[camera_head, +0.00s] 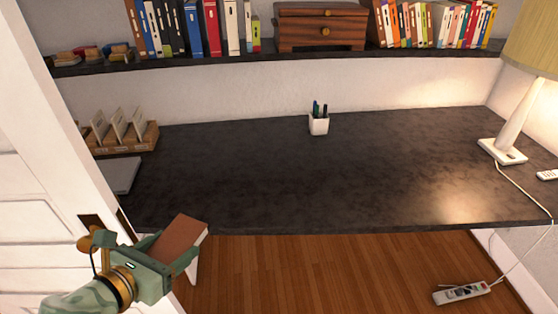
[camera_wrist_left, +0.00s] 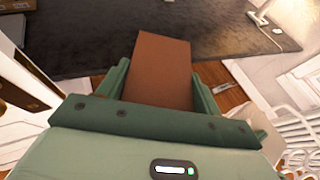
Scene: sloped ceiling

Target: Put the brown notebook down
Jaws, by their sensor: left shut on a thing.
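The brown notebook (camera_head: 178,241) is held in my left gripper (camera_head: 172,250), at the lower left of the head view. It also shows between the two green fingers of the left gripper (camera_wrist_left: 160,88) in the left wrist view, where the notebook (camera_wrist_left: 160,62) points away toward the desk. In the head view the notebook appears by the front left edge of the dark desk (camera_head: 240,185). The gripper's fingers are shut on it. My right gripper is in neither view.
The desk's middle is clear. A white pen cup (camera_head: 319,123) stands at the back, a lamp (camera_head: 508,140) at the right. A wooden card holder (camera_head: 130,138) and a grey flat item (camera_head: 122,175) occupy the left end. A power strip (camera_head: 461,293) lies on the floor.

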